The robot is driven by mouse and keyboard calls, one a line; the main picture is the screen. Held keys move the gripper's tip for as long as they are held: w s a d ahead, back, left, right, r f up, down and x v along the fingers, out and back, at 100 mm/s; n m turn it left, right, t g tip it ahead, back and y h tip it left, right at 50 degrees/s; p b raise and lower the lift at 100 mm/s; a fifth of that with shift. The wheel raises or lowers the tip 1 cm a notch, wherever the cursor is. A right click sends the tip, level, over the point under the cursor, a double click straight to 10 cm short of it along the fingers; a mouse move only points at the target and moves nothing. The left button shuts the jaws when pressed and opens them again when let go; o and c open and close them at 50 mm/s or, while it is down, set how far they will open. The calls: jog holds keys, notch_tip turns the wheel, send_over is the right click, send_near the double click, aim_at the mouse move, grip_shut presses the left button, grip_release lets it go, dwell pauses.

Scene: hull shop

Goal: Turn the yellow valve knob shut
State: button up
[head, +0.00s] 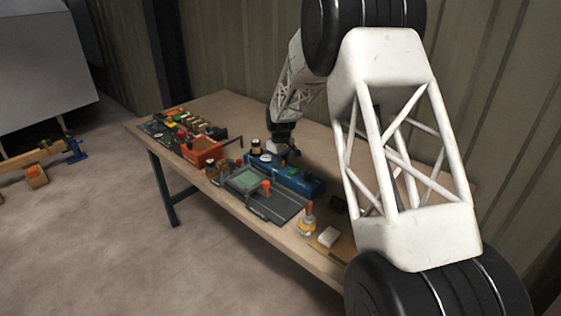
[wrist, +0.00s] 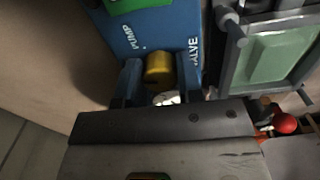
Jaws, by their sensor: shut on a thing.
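The yellow valve knob (wrist: 158,68) shows in the wrist view, next to the printed word VALVE on a blue housing (wrist: 150,36). My gripper (wrist: 160,76) is shut on the knob, with one finger on each side of it. The head view shows my gripper (head: 281,146) low over the blue housing (head: 305,184) on the bench; I cannot make out the knob there. A round white part (wrist: 166,98) lies just below the knob in the wrist view. The knob's turn angle is hard to tell.
A grey device with a green panel (head: 245,180) stands close in front of the housing on the workbench (head: 290,236). An orange bin (head: 203,152) and several small parts lie to the left. A corrugated wall (head: 250,60) rises behind.

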jog(key=shift+n, duration=1)
jog(key=o, duration=0.9)
jog(key=shift+r, duration=3.9)
